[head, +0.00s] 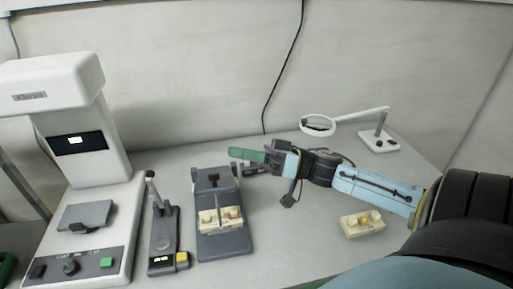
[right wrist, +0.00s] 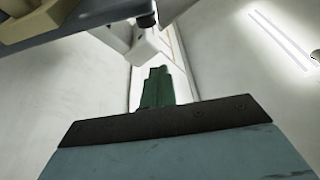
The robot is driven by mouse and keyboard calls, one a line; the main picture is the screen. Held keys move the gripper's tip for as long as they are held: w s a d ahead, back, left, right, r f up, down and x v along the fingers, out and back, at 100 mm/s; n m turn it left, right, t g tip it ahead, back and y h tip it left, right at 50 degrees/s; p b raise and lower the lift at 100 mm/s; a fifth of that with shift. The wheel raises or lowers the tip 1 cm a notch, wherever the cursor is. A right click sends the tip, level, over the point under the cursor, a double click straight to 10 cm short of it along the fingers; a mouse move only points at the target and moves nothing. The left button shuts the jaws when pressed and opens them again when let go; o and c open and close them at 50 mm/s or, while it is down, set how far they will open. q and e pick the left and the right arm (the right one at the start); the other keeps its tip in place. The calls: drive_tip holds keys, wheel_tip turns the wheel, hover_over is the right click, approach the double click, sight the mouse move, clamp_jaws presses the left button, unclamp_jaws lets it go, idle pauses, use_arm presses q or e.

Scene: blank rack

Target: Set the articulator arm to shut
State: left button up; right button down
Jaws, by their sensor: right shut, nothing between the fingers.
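The articulator (head: 236,243) is a dark blue-grey device on the bench in the head view, with a cream dental model (head: 208,226) on its front part. Its upper arm (head: 212,180) appears raised at the back, with a thin rod in front; its exact angle is hard to tell. My right gripper (head: 235,154) has green fingers, is shut and empty, and hovers just right of the articulator's back end, apparently apart from it. In the right wrist view the shut green fingers (right wrist: 157,88) point away, and a cream block with a grey edge (right wrist: 35,25) shows at upper left.
A white machine (head: 118,160) and a small grey stand with a display (head: 162,240) are left of the articulator. Another cream model (head: 361,224) lies under my right arm. A magnifier lamp (head: 380,141) stands back right. A green piece at the left edge is unclear.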

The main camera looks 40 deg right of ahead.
sight(226, 183)
drive_tip(key=x, duration=0.4)
drive_tip(key=shift+w+a+r, duration=0.15)
drive_tip(key=f, duration=0.1)
drive_tip(key=s+f, duration=0.1)
drive_tip(key=f, duration=0.1)
drive_tip(key=shift+s+a+f+b, duration=0.1)
drive_tip(key=shift+s+a+b, duration=0.15)
drive_tip(key=shift+a+b, duration=0.15)
use_arm(q)
drive_tip(key=shift+a+f, duration=0.35)
drive_tip(key=shift+f, duration=0.05)
use_arm(e)
drive_tip(key=shift+s+f, duration=0.15)
drive_tip(key=shift+f, duration=0.15)
use_arm(q)
drive_tip(key=shift+f, duration=0.1)
use_arm(e)
drive_tip(key=shift+a, duration=0.1)
